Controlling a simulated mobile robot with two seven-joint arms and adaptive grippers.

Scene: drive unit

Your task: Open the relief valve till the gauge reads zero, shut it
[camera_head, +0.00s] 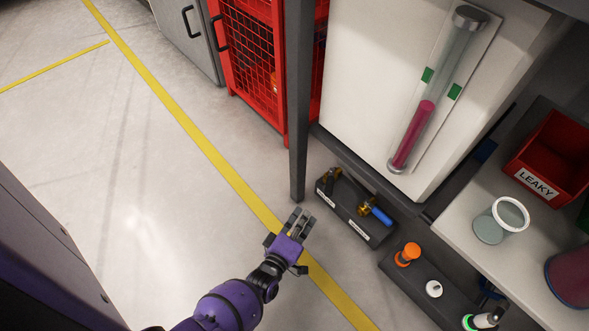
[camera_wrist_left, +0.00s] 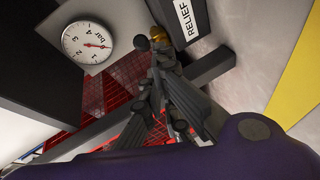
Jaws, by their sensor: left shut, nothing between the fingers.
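My left gripper (camera_head: 299,219) is shut and empty, beside the dark valve box (camera_head: 363,226). On the box are a brass valve with a black lever (camera_head: 329,181) and a brass valve with a blue handle (camera_head: 381,215). Their labels are too small to read in the head view. In the left wrist view, a RELIEF label (camera_wrist_left: 188,17) is beside a brass fitting (camera_wrist_left: 160,35), just past my fingertips. I cannot tell whether they touch it. The round white gauge (camera_wrist_left: 88,43) has a red needle pointing right in the picture; its exact reading is unclear. My right gripper is out of view.
A grey post (camera_head: 298,110) stands beside the valve box, with a red mesh cabinet (camera_head: 250,55) behind. A tube with magenta liquid (camera_head: 411,135) is on the white panel. Floor at left is clear.

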